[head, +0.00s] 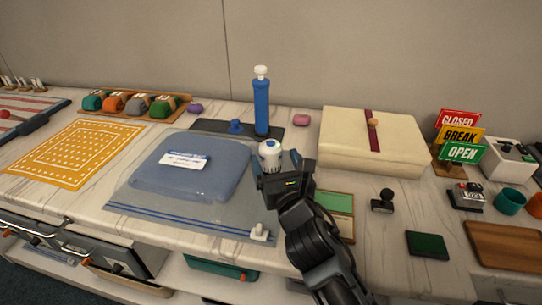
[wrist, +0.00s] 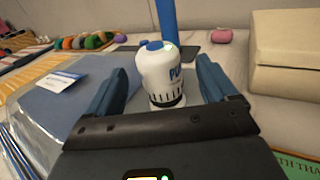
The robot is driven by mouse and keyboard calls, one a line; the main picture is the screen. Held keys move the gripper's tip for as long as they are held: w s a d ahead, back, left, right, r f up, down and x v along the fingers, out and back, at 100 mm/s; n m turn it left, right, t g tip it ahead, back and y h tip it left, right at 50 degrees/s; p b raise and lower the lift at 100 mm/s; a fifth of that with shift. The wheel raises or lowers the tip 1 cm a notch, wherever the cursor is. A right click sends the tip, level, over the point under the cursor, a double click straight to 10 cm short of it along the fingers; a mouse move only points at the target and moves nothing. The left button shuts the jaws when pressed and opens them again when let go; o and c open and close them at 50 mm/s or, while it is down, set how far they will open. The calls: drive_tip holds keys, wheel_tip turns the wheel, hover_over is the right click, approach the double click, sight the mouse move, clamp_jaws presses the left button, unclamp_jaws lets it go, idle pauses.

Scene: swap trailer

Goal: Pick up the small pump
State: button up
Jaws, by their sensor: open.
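The small pump (head: 270,155) is a white rounded cylinder with a blue top, standing upright on the counter just right of the blue vacuum bag (head: 190,166). In the wrist view the fingers of my gripper (wrist: 164,88) are open, one on each side of the pump, with a gap visible on both sides.
A tall blue cylinder (head: 262,108) with a white top stands behind on a dark mat (head: 209,127). A cream box (head: 375,136) with a dark red band is at back right. A pink lump (head: 301,120) lies between them. A green-and-cream card (head: 336,212) lies right of my gripper.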

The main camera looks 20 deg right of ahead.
sight(274, 157)
drive_tip(key=w, duration=0.4)
drive_tip(key=shift+d+r, duration=0.15)
drive_tip(key=shift+d, duration=0.05)
drive_tip(key=shift+c, duration=0.3)
drive_tip(key=c, duration=1.3)
drive_tip(key=shift+r, duration=0.1)
